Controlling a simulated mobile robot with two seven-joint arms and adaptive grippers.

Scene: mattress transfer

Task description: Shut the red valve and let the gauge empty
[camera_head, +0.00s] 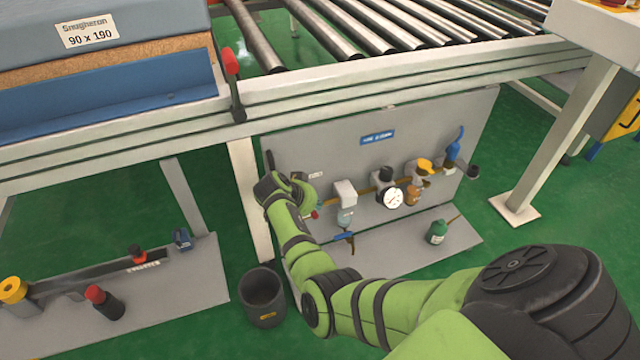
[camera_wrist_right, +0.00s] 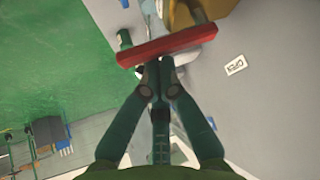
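The red valve's handle (camera_wrist_right: 165,45) is a flat bar crossing my right gripper's fingertips in the right wrist view. My right gripper (camera_wrist_right: 158,70) has its fingers drawn together just below the bar. I see nothing clearly held between them, and contact with the bar cannot be told. In the head view a small red part of the valve (camera_head: 315,214) shows beside my right gripper (camera_head: 308,198), at the left end of the pipe run; the arm hides most of it. The round white gauge (camera_head: 393,197) sits mid-panel; its reading is too small to tell. My left gripper is out of view.
The grey panel (camera_head: 330,140) carries several fittings, including a yellow one (camera_head: 424,166) and a blue one (camera_head: 453,150). A roller conveyor (camera_head: 390,35) runs above. A dark bucket (camera_head: 262,298) stands on the floor at the panel's left. An OPEN label (camera_wrist_right: 235,65) shows near the handle.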

